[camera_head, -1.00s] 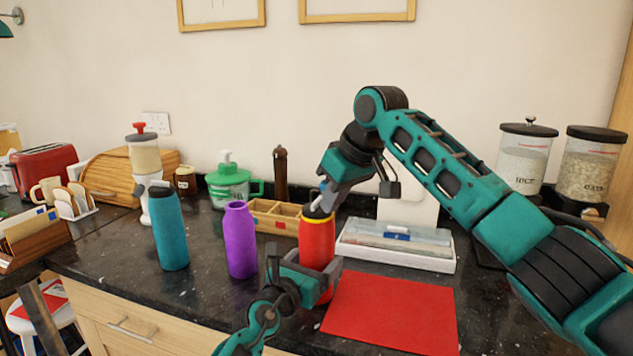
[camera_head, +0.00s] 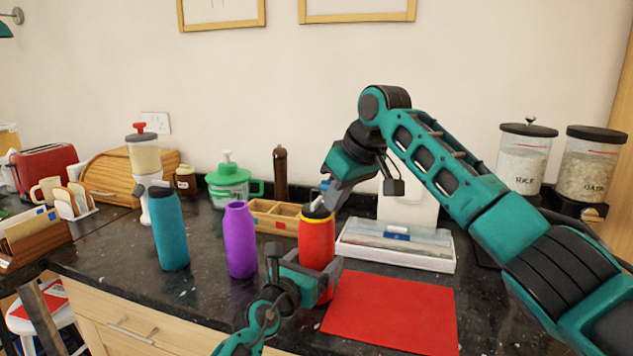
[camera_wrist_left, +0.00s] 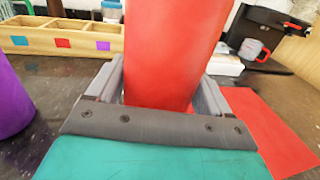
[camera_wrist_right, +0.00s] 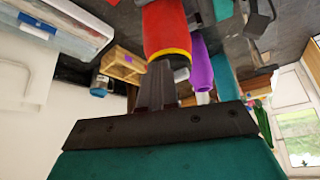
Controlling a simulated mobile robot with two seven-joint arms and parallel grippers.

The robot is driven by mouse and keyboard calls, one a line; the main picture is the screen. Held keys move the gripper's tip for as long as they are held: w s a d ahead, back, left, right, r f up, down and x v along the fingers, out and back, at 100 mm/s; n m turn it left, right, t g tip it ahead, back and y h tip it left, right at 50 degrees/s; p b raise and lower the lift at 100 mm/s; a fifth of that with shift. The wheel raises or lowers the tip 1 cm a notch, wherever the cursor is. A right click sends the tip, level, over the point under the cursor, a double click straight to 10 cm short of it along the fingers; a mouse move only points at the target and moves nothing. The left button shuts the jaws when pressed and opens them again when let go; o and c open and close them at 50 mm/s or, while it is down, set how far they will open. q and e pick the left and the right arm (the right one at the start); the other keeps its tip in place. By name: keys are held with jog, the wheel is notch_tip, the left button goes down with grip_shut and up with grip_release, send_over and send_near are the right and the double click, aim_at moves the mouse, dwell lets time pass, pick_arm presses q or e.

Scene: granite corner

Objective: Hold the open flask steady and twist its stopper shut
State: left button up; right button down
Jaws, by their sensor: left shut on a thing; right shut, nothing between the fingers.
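The red flask (camera_head: 317,238) with a yellow ring near its top stands upright by the counter's front. My left gripper (camera_head: 324,274) is shut around its lower body. In the left wrist view the red body (camera_wrist_left: 172,50) sits between the two fingers. A dark top (camera_head: 318,212) shows above the yellow ring; I cannot tell how far down the stopper sits. My right gripper (camera_head: 320,203) is directly over this top, pointing down, shut with nothing between its fingers. In the right wrist view its closed fingers (camera_wrist_right: 157,70) hide the flask's top beside the yellow ring (camera_wrist_right: 168,53).
A purple bottle (camera_head: 240,240) and a teal bottle (camera_head: 169,232) stand to the left. A red mat (camera_head: 390,312) lies to the right, with a white tray (camera_head: 397,260) behind it. A wooden divided box (camera_head: 272,217) is behind the flask.

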aim_at(318, 223)
notch_tip(318, 223, up, 6)
jog(key=shift+s+d, duration=0.15)
jog(key=shift+d, duration=0.15)
dwell(0.4)
jog(key=shift+s+a+f, duration=0.35)
jog(key=shift+s+f, duration=0.05)
jog(key=shift+f, duration=0.6)
jog(key=shift+s+a+f, duration=0.35)
jog(key=shift+f, duration=0.65)
jog(key=shift+s+a+f, duration=0.35)
jog(key=shift+s+f, duration=0.05)
jog(key=shift+f, duration=0.6)
jog(key=shift+w+a, duration=0.2)
jog(key=shift+w, duration=0.4)
jog(key=shift+w+d, duration=0.15)
jog(key=shift+d, duration=0.15)
